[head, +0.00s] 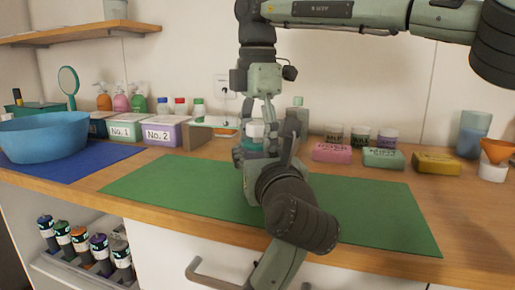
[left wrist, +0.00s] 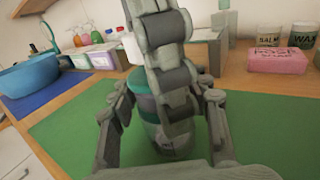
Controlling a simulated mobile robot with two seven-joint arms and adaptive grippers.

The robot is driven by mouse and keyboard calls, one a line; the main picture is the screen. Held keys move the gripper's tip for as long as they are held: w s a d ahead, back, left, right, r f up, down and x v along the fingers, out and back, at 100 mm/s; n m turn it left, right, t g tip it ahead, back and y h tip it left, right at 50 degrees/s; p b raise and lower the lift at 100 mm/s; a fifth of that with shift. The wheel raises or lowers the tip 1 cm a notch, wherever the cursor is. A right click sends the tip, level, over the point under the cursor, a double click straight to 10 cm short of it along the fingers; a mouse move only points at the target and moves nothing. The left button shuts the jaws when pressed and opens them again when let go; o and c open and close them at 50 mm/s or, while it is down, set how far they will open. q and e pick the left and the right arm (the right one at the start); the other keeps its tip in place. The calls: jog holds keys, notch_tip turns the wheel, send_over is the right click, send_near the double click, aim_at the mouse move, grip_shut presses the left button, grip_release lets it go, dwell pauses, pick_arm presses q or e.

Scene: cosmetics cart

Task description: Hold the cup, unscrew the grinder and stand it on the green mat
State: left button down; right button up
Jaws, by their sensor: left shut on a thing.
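The cup (left wrist: 152,132) stands on the green mat (head: 370,215), between the fingers of my left gripper (head: 268,150). In the left wrist view the left gripper (left wrist: 160,110) is shut around the cup, and a thick finger hides much of it. The grinder appears as a teal part (left wrist: 137,82) with a white top (head: 256,128) above the cup. The two look joined, but fingers hide the seam. My right gripper (head: 263,110) points down from above, at or just over the white top. Whether its fingers touch it or are closed is unclear.
A blue bowl (head: 42,136) sits on a blue mat (head: 70,168) at the left. Boxes marked No. 1 (head: 118,130) and No. 2 (head: 165,132) stand behind the mat. Pink (head: 332,153), green (head: 383,158) and yellow (head: 436,162) blocks lie at the right. The green mat is clear either side.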

aim_at(257, 123)
jog(key=shift+r, duration=0.1)
jog(key=shift+r, duration=2.2)
pick_arm(q)
jog(key=c, duration=0.7)
grip_release()
jog(key=shift+s, duration=0.1)
